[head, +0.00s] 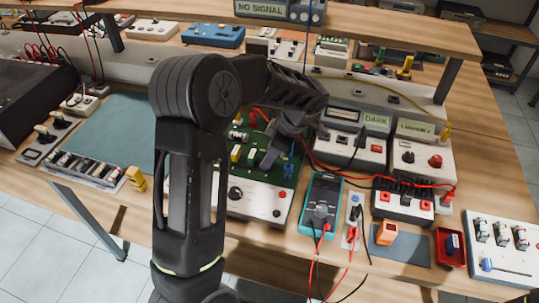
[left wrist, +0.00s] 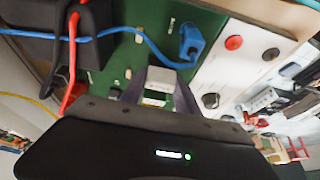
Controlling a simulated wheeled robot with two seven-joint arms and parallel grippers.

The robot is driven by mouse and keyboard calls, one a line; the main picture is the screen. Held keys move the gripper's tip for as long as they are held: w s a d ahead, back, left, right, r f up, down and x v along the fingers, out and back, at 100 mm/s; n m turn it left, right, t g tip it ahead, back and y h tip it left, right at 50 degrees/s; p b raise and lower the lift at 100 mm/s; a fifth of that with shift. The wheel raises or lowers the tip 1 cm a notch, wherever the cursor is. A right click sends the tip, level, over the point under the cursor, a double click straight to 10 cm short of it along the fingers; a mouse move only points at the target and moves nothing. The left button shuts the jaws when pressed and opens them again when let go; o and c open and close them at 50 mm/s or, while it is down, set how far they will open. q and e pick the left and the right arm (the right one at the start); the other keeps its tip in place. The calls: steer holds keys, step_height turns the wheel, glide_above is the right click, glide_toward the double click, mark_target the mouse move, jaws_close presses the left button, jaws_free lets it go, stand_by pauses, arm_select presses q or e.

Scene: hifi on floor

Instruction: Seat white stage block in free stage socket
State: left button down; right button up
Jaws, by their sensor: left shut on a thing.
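My left gripper (head: 272,156) reaches down over the green circuit board (head: 262,138) in the head view. Its fingers also show in the left wrist view (left wrist: 160,84), shut on a small white block (left wrist: 155,97) close above or at the board; I cannot tell whether it touches. The green board (left wrist: 125,50) fills the middle of that view. The gripper and arm hide much of the board in the head view, and I cannot make out the free stage socket. My right gripper is not in view.
A blue plug (left wrist: 190,40) with a blue cable is on the board beside the gripper. A red cable (left wrist: 73,60) runs close by. A teal multimeter (head: 322,200) stands right of the board. A blue-grey mat (head: 118,130) lies clear at the left.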

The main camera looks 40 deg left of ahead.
arm_select(q)
steer(key=shift+f+b, duration=0.4)
stand_by(0.5)
steer(key=c, duration=0.8)
jaws_free()
steer(key=b+v, duration=0.1)
steer(key=v, duration=0.7)
steer(key=shift+s+f, duration=0.1)
steer(key=shift+f, duration=0.05)
